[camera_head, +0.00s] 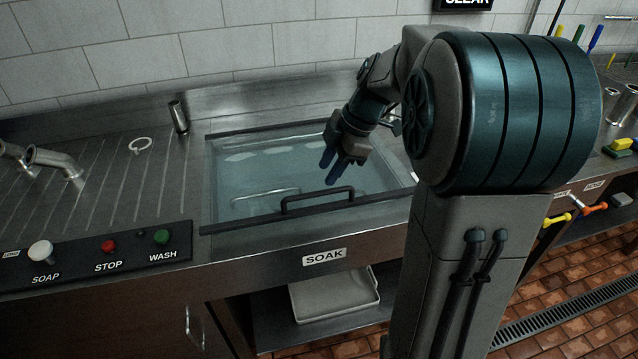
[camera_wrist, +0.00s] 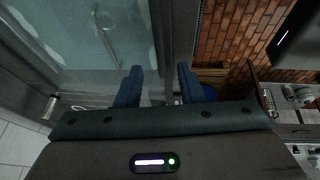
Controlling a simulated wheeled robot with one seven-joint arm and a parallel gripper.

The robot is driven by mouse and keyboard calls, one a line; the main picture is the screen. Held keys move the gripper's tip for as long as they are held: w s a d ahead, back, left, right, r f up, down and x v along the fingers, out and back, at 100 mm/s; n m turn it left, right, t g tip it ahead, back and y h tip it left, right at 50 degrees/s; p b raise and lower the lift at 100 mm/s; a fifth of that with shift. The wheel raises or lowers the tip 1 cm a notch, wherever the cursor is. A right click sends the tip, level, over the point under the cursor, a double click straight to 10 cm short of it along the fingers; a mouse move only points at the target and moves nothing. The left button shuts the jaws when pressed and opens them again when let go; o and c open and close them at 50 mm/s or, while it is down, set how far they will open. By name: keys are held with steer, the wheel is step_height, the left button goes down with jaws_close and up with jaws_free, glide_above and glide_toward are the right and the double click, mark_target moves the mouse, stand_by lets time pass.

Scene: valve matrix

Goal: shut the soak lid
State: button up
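The soak lid (camera_head: 240,170) is a clear pane with dark bars along its front and back edges. It appears to lie flat over the sink basin, its front bar along the front rim; I cannot tell whether a small gap is left under it. A dark bar handle (camera_head: 318,197) stands on its front edge. My gripper (camera_head: 330,171) is above the pane, behind and near the handle, pointing down. In the wrist view its two blue fingers (camera_wrist: 159,84) are apart with nothing between them. The pane (camera_wrist: 80,45) fills the left of the wrist view.
A SOAK label (camera_head: 324,257) is on the counter front, above a pale tray (camera_head: 335,296) on a lower shelf. A button panel (camera_head: 95,258) and a ribbed drainboard (camera_head: 100,185) lie to the left. Coloured valve handles (camera_head: 557,220) are at the right.

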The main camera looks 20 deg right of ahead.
mark_target(315, 193)
steer(key=x, duration=0.6)
steer(key=shift+a+f, duration=0.1)
steer(key=shift+f, duration=0.05)
steer(key=shift+c, duration=0.3)
jaws_close()
